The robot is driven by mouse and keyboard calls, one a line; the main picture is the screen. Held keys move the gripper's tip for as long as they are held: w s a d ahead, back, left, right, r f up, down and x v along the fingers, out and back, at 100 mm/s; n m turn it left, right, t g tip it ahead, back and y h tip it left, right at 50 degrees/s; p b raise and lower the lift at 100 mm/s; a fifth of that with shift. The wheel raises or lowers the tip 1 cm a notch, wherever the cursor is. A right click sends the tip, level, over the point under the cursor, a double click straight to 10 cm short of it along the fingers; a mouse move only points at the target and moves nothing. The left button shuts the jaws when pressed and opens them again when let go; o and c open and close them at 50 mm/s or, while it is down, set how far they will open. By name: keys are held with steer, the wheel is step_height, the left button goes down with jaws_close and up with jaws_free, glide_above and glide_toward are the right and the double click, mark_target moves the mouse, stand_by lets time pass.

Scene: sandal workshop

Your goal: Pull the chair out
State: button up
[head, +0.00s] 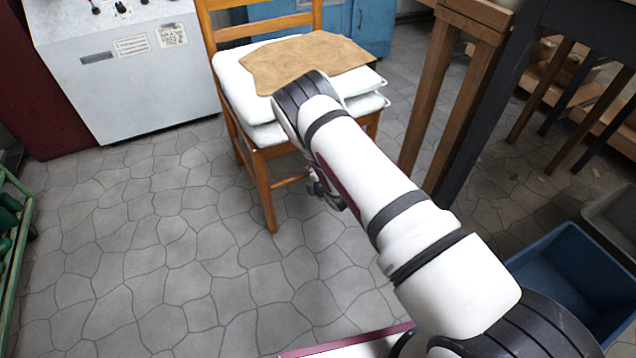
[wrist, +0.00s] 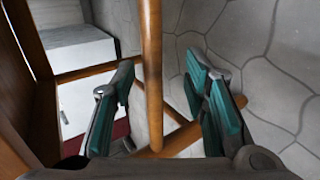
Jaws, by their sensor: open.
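The wooden chair (head: 262,170) stands upright in the upper middle of the head view, with white cushions (head: 240,95) and a brown leather piece (head: 300,62) on its seat. My arm reaches across its front right part and hides some of it. My gripper is mostly hidden under the arm in the head view. In the wrist view my gripper (wrist: 158,78) is open, its teal fingers apart. A round wooden chair leg (wrist: 152,70) shows between the fingers, with a gap on each side. I cannot tell how deep the leg sits between them.
A wooden-legged table (head: 462,85) stands close on the chair's right. A blue bin (head: 575,275) is at the lower right. A grey machine (head: 125,75) stands at the upper left, a green rack (head: 20,240) at the left edge. The tiled floor left and in front is clear.

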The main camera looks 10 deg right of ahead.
steer(key=v, duration=0.9)
